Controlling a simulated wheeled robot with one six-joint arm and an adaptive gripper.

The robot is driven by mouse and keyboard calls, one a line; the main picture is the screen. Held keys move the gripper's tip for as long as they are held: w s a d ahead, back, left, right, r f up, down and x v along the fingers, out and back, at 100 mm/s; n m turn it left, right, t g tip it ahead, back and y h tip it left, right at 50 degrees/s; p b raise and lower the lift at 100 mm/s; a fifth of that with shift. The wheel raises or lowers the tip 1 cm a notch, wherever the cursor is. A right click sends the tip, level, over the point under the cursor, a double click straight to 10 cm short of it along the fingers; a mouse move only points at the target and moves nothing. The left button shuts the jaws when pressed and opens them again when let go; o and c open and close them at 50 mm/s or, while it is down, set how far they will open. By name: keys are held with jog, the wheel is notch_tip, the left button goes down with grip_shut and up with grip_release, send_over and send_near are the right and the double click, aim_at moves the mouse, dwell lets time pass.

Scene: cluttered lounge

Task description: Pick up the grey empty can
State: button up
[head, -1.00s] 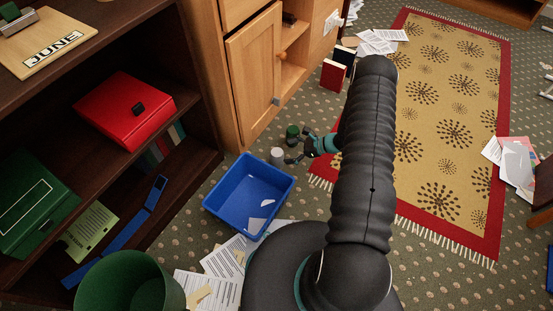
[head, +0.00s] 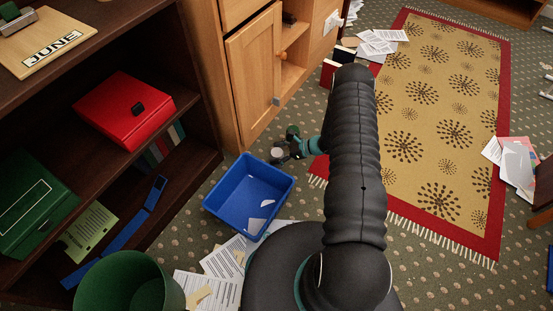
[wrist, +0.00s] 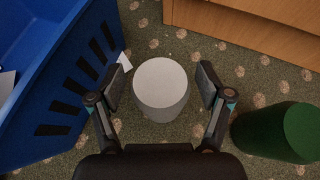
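The grey can (wrist: 161,92) stands upright on the carpet in the wrist view. It also shows in the head view (head: 276,153), partly covered by my gripper (head: 287,152). In the wrist view my gripper (wrist: 160,86) is open, with one finger on each side of the can. A small gap shows between each finger and the can, so nothing is held. I cannot tell how far the fingertips reach down beside it.
A green can (wrist: 283,133) stands close to the right finger. A blue bin (wrist: 50,75) with paper inside is close on the left. The wooden cabinet (head: 258,75) rises behind. Loose papers (head: 225,258) lie on the floor near the bin.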

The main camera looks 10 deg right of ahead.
jog(key=c, duration=0.7)
